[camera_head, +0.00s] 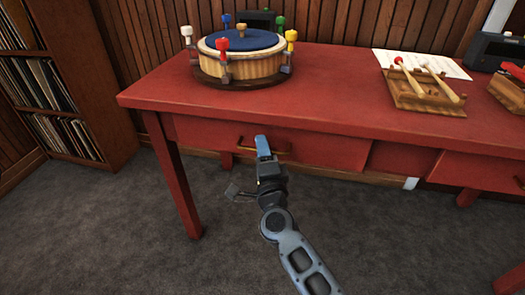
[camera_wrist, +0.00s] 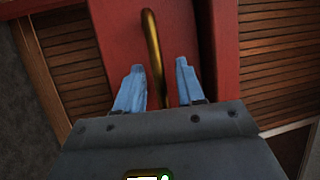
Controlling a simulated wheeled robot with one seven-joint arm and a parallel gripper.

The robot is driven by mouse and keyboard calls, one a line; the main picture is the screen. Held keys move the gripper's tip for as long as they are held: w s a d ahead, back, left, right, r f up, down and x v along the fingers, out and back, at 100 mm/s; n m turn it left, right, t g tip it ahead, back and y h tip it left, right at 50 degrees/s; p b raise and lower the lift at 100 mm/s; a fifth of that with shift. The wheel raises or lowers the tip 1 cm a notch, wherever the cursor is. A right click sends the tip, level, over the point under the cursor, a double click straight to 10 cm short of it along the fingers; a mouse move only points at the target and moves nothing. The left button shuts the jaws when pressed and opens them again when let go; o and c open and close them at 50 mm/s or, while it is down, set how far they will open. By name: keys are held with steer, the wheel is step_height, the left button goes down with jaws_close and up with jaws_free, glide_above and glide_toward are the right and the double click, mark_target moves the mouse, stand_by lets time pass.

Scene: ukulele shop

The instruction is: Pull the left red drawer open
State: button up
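The left red drawer (camera_head: 322,148) is in the front of the red table and looks shut. Its brass handle (camera_head: 243,147) is a horizontal bar, partly hidden behind my gripper in the head view. My gripper (camera_head: 262,143) is in front of the handle, near its middle. In the wrist view, the blue fingers of my gripper (camera_wrist: 160,82) are apart. The brass handle (camera_wrist: 154,45) runs down between them, nearer the left finger, with red drawer front (camera_wrist: 118,25) behind it. I cannot tell whether a finger touches the handle.
The red table (camera_head: 340,92) bears a round drum-like object (camera_head: 243,66) with coloured pegs, a wooden tray (camera_head: 410,101) with mallets, and a paper sheet (camera_head: 455,68). A second drawer (camera_head: 480,170) is at right. A record shelf (camera_head: 60,90) stands left. Carpet (camera_head: 110,230) before the table is clear.

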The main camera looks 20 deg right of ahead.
steer(key=shift+c, duration=0.3)
jaws_close()
steer(key=shift+s, duration=0.1)
steer(key=s+a+p, duration=0.4)
steer(key=s+a, duration=0.4)
steer(key=s, duration=0.3)
steer(key=s+a+p, duration=0.4)
steer(key=s+a, duration=0.4)
steer(key=s, duration=0.4)
steer(key=shift+a+p, duration=0.3)
steer(key=shift+o, duration=0.3)
jaws_free()
steer(key=v, duration=0.7)
steer(key=shift+s, duration=0.35)
steer(key=shift+a, duration=0.1)
